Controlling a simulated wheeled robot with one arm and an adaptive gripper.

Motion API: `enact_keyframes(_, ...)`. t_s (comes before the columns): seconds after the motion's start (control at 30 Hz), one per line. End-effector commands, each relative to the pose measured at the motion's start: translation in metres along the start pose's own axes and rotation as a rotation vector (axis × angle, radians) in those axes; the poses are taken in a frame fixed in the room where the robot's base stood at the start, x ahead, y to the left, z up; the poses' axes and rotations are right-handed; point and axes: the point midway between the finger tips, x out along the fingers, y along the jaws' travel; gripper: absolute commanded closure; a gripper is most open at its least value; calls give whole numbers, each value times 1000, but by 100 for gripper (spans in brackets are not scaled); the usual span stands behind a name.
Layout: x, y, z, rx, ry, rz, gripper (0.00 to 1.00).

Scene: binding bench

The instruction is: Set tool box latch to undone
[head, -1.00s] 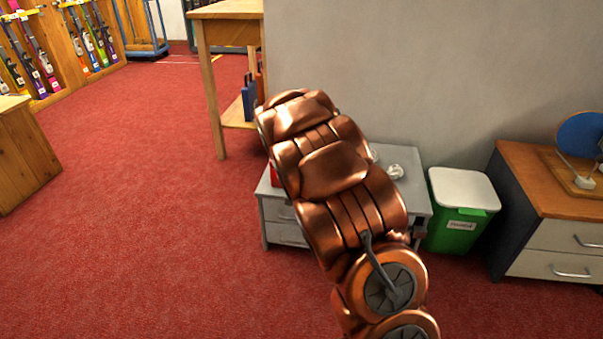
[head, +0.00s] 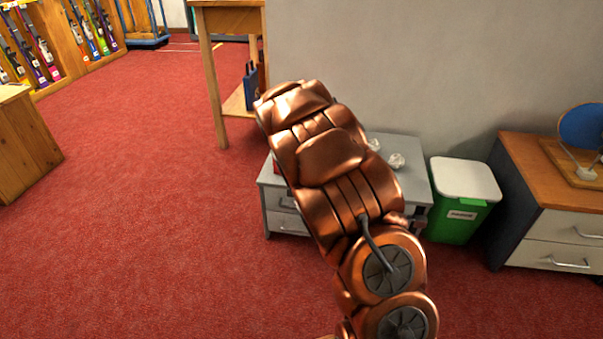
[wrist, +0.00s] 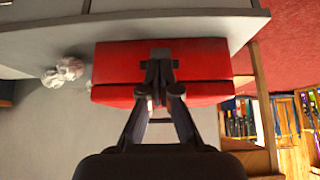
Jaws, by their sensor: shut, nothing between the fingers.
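The red tool box (wrist: 115,62) shows in the wrist view on top of a grey drawer cabinet (wrist: 215,28). A dark latch (wrist: 160,54) sits at the middle of its front, partly hidden behind my fingers. My gripper (wrist: 160,92) is shut and empty, its fingertips over the middle of the box at the latch. I cannot tell whether the fingertips touch the latch or whether it is done up. In the head view my copper arm hides the gripper and nearly all of the box; the cabinet (head: 284,222) shows behind it.
Crumpled white paper (wrist: 68,68) lies beside the box. A green bin with a white lid (head: 462,205) stands right of the cabinet, then a wooden-topped drawer unit (head: 548,237). A grey wall (head: 400,60) rises behind. The red carpet (head: 150,220) at left is clear.

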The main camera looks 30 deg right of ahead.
Motion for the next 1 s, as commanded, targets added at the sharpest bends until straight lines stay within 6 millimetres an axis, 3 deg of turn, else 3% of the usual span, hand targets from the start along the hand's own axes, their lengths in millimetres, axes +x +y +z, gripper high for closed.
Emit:
enact_keyframes(0.43, -5, -1, -6, -1, 1, -1, 100)
enact_keyframes(0.73, -31, -2, -33, -4, 3, -4, 100)
enact_keyframes(1.0, -57, -2, -18, -5, 2, -3, 100)
